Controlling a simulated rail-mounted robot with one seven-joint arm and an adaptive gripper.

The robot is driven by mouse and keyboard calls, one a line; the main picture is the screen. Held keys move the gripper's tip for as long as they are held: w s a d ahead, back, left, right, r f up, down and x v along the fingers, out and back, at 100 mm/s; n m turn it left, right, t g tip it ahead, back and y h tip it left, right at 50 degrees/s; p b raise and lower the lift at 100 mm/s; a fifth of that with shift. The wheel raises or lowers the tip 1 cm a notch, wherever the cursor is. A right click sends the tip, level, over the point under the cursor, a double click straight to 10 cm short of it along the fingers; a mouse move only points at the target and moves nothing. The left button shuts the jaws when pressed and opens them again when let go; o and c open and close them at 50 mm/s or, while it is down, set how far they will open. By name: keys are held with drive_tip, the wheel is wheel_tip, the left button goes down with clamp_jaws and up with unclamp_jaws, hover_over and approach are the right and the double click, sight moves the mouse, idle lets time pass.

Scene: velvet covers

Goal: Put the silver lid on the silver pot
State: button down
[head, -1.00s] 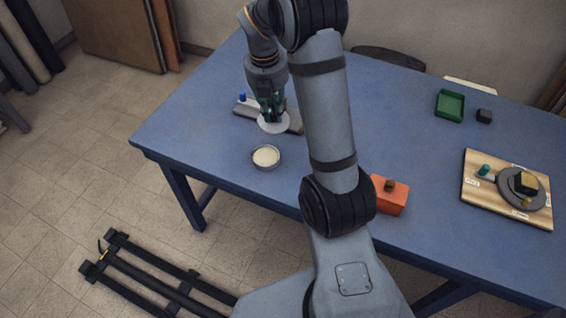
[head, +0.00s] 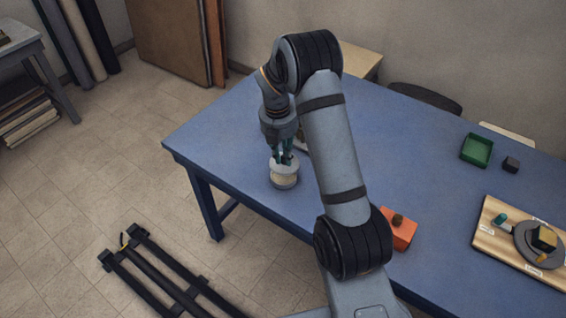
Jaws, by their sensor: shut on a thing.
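My gripper (head: 283,158) is shut on the silver lid (head: 284,167) and holds it over the silver pot (head: 285,182). The pot stands on the blue table near its front left edge. Pale contents show in a gap between lid and pot, so the lid looks slightly above the rim. The knob of the lid is hidden between my fingers. I cannot tell exactly how well the lid is centred.
The blue table (head: 231,135) is clear left of the pot. An orange box (head: 402,236) stands right of my arm. A green tray (head: 477,150), a dark cube (head: 511,164) and a wooden board (head: 490,240) with a grey plate (head: 529,245) are farther right.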

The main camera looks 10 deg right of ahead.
sight(283, 166)
drive_tip(key=shift+w+a+f, duration=0.1)
drive_tip(key=shift+f, duration=2)
drive_tip(key=shift+f, duration=0.4)
drive_tip(key=c, duration=1.6)
unclamp_jaws()
drive_tip(key=shift+c, duration=0.2)
wheel_tip(283, 166, up, 13)
drive_tip(key=a, duration=0.1)
drive_tip(key=shift+s+p, duration=0.35)
drive_tip(key=shift+p, duration=0.05)
drive_tip(key=shift+f, duration=0.1)
